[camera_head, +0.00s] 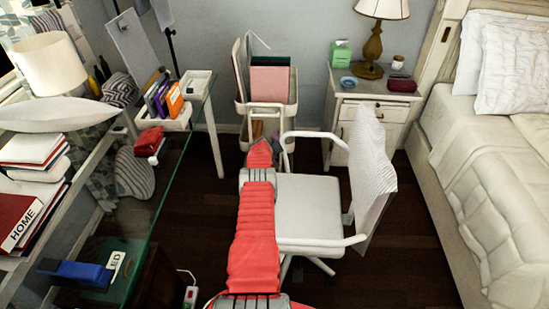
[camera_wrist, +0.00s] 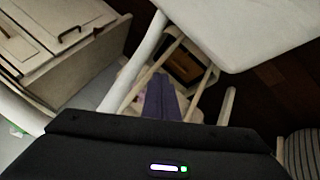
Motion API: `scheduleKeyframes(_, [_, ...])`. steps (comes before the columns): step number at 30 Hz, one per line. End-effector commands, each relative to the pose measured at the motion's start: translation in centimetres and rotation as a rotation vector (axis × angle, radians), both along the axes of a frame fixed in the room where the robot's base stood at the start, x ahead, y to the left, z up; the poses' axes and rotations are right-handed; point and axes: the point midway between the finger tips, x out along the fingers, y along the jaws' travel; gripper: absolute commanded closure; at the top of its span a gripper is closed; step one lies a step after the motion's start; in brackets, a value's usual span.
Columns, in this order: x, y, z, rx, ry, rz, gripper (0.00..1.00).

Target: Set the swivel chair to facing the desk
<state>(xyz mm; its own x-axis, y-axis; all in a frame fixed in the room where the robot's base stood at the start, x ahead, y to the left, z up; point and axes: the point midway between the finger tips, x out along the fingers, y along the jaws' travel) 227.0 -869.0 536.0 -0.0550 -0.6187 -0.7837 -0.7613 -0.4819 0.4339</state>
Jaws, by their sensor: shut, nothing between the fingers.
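The white swivel chair (camera_head: 308,207) stands right of my arm. Its backrest (camera_head: 373,165) is on the right, towards the bed, and its seat opens left towards the desk. A pale panel of the chair (camera_wrist: 245,30) fills the upper right of the wrist view. The glass-topped desk (camera_head: 165,185) runs along the left. My red arm reaches forward between desk and chair, close along the seat's left edge. My gripper's dark housing (camera_wrist: 165,150) shows low in the wrist view; its fingers are hidden. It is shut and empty. Whether it touches the chair cannot be told.
A white trolley (camera_head: 241,85) stands ahead, with a white nightstand (camera_head: 340,110) right of it. The bed (camera_head: 470,200) fills the right side. Dark floor (camera_head: 400,260) is clear between chair and bed. A lamp and books stand at the far left.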

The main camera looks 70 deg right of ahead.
Motion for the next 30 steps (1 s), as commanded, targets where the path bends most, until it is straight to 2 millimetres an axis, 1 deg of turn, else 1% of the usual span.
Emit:
scheduleKeyframes(11, [0.2, 0.5, 0.0, 0.001, 0.002, -0.003, 1.00])
scheduleKeyframes(17, [0.5, 1.2, -0.2, 0.002, 0.001, -0.006, 1.00])
scheduleKeyframes(24, [1.0, 2.6, -0.4, 0.002, 0.001, -0.012, 1.00])
scheduleKeyframes(30, [0.7, 3.2, 0.6, 0.000, 0.002, -0.017, 1.00])
